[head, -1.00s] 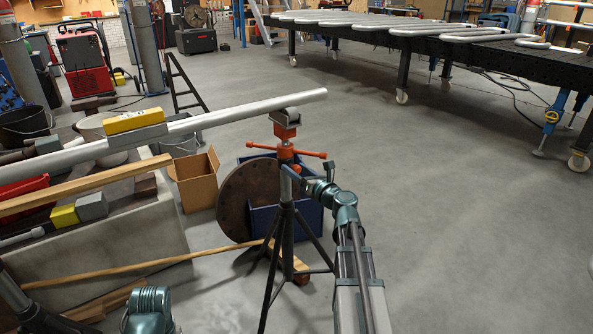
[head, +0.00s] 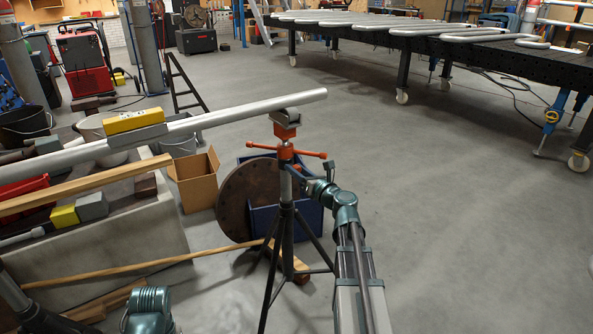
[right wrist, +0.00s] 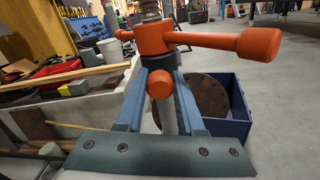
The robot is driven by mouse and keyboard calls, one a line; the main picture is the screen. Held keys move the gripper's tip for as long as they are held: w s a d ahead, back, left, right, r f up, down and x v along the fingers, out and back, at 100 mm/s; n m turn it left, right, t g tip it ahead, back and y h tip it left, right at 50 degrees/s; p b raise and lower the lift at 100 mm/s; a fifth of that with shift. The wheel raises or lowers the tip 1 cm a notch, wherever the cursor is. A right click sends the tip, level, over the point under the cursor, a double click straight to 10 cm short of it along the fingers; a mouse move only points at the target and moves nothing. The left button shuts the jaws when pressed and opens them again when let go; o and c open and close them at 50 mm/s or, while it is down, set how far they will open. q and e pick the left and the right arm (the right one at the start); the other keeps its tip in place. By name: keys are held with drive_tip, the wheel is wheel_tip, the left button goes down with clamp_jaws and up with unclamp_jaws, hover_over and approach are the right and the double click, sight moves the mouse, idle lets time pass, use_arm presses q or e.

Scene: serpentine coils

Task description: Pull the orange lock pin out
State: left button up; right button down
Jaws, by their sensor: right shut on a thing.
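A black tripod pipe stand (head: 286,215) carries a screw jack with an orange cross-handle (head: 285,152) on top. The handle also shows large in the right wrist view (right wrist: 205,40). Below it, the round orange end of the lock pin (right wrist: 159,84) faces the wrist camera. My right gripper (head: 300,172) reaches the stand from the right, just under the handle. In the right wrist view its two blue fingers (right wrist: 160,92) are closed on the pin's end from both sides. The rest of the pin is hidden. My left gripper is out of view.
A long silver pipe (head: 215,119) rests on the stand's head. A cardboard box (head: 194,180), a rusty disc (head: 245,200) and a blue bin (head: 312,217) stand behind the stand. The floor to the right is clear up to a black table (head: 480,50).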

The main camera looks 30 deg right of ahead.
drive_tip(key=shift+s, duration=0.15)
idle(0.6)
drive_tip(key=shift+s+d, duration=0.1)
drive_tip(key=shift+s, duration=1.15)
drive_tip(key=c, duration=0.5)
unclamp_jaws()
drive_tip(key=shift+s, duration=0.1)
